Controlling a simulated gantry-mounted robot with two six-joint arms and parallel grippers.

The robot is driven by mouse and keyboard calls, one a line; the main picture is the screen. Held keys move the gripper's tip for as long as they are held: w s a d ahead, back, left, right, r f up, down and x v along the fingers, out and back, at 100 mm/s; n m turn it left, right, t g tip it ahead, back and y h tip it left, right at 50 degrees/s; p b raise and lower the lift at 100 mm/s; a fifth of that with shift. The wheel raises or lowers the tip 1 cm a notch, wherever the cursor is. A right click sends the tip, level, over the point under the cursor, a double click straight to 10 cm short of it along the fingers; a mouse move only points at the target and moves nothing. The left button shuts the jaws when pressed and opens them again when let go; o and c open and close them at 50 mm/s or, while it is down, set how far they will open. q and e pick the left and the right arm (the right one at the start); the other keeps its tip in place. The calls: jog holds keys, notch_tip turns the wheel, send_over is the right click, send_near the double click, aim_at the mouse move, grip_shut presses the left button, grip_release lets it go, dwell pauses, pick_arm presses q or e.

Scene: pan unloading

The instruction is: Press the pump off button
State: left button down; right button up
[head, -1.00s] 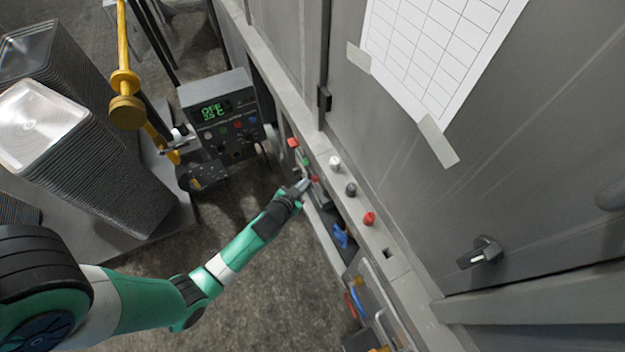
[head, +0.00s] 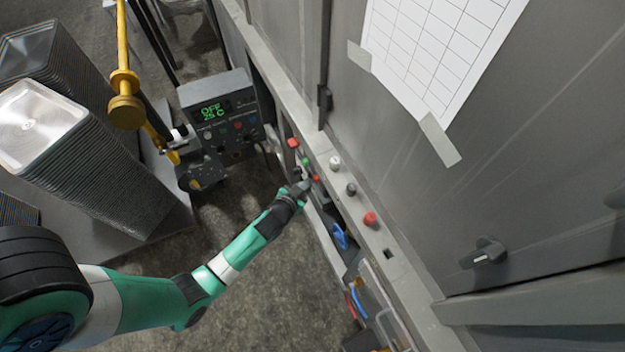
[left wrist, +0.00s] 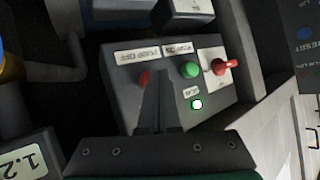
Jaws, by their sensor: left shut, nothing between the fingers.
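The pump control box (left wrist: 120,92) shows in the left wrist view. Its red button (left wrist: 145,78) lies below the PUMP OFF label (left wrist: 138,55) and is partly hidden by my left gripper (left wrist: 163,75). The fingers are shut and empty, with their tips at the red button's right edge; I cannot tell whether they touch it. A green button (left wrist: 189,69) is just to the right. In the head view my left gripper (head: 305,186) is beside the small red button (head: 316,179). My right gripper is not in view.
A red toggle (left wrist: 225,66) and a bright lamp with a green ring (left wrist: 197,104) are on the same box. A ledge with white (head: 335,162), dark (head: 351,189) and red (head: 370,219) knobs runs alongside. A display unit (head: 222,115) reads OFF. Tray stacks (head: 110,170) stand left.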

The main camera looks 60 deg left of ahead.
pick_arm(q)
jog(key=shift+w, duration=0.15)
dwell(0.5)
jog(key=shift+s+p, duration=0.45)
jog(key=shift+s, duration=0.45)
jog(key=s+p, duration=0.3)
jog(key=s, duration=0.2)
jog(key=shift+a, duration=0.2)
